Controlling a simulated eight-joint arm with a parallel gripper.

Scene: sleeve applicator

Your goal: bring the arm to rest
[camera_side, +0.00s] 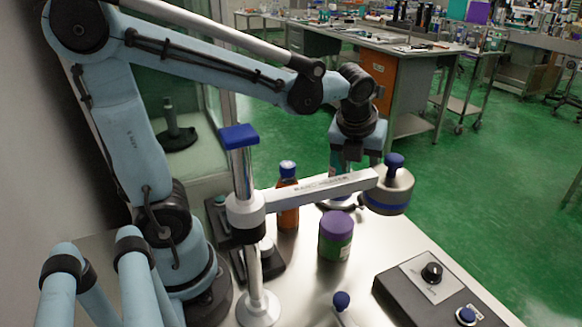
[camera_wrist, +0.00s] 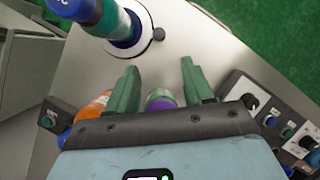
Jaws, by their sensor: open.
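My gripper (camera_wrist: 160,73) is open, its two green fingers apart with nothing between their tips. In the side view my gripper (camera_side: 350,165) hangs under my wrist, behind the applicator's horizontal arm (camera_side: 315,190), which hides part of it. I cannot tell whether they touch. The arm runs from a post (camera_side: 243,175) to a round metal head (camera_side: 388,190) with a blue knob. In the wrist view a purple lid (camera_wrist: 160,103) shows beyond the gripper body, between the fingers. My arm is raised and bent over the table.
A purple-lidded green jar (camera_side: 336,236) and an orange bottle (camera_side: 287,203) with a blue cap stand near the post. A control box (camera_side: 430,285) with knobs is at the front right. A blue-topped cylinder (camera_wrist: 97,15) stands in a ringed base. Bare metal table (camera_side: 385,240) lies between.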

